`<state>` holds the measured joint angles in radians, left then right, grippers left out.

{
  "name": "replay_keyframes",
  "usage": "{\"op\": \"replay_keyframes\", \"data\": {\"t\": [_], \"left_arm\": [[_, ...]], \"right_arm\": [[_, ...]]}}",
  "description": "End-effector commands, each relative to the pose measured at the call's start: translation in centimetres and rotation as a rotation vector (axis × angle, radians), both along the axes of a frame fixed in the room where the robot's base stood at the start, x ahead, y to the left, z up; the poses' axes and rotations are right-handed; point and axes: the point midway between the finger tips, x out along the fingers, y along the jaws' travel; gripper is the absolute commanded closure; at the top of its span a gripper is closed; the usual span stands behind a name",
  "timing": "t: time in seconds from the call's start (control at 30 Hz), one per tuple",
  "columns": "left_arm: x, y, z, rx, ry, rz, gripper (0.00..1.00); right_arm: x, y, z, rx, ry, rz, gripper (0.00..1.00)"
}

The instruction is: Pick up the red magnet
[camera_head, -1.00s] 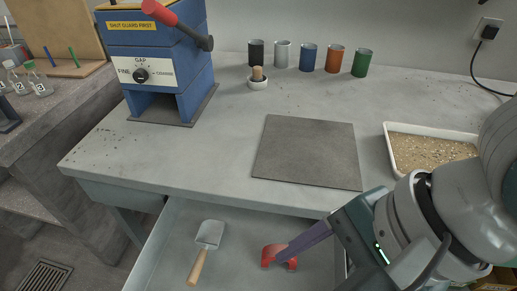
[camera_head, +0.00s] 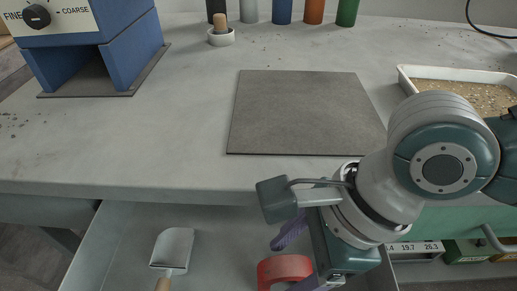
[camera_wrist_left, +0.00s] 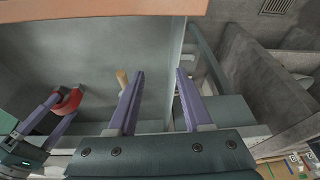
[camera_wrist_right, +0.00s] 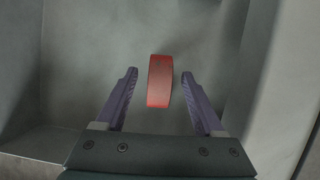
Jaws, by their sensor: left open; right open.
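The red magnet (camera_head: 285,270) lies in the open grey drawer below the bench top, partly hidden by my right gripper in the head view. My right gripper (camera_head: 304,258) is open over it, with purple fingers on either side. In the right wrist view the magnet (camera_wrist_right: 160,82) appears as a red block between the open fingertips (camera_wrist_right: 160,74), with a gap on each side; I cannot tell the height difference. My left gripper (camera_wrist_left: 160,73) is open and empty. The magnet (camera_wrist_left: 68,101) also shows at the left of the left wrist view, beside my right gripper's fingers.
A scoop (camera_head: 173,248) lies in the drawer (camera_head: 118,240) left of the magnet. The drawer walls stand close around.

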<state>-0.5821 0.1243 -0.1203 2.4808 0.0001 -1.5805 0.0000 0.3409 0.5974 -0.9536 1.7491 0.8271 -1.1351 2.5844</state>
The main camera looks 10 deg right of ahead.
Motion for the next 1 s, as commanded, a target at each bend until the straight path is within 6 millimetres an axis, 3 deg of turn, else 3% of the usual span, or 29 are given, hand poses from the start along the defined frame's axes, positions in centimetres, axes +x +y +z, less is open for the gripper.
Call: {"op": "replay_keyframes", "data": {"t": [0.03, 0.17, 0.47, 1.0], "left_arm": [[0.0, 0.0, -1.2, -0.002, 0.0, 0.002, 0.5], [0.0, -0.2, -1.9, -0.007, 0.0, 0.004, 0.5], [0.0, -0.2, -1.8, -0.009, -0.001, 0.007, 0.5], [0.1, 0.0, -1.8, -0.001, -0.002, 0.001, 0.5]], "right_arm": [[0.0, 0.3, -1.4, 0.0, -0.002, 0.001, 0.3], [0.1, 0.9, -2.8, 0.0, -0.002, 0.001, 0.3], [0.2, 1.1, -2.9, 0.0, -0.003, 0.001, 0.31], [0.2, 1.1, -2.9, -0.001, -0.003, 0.001, 0.92]]}}
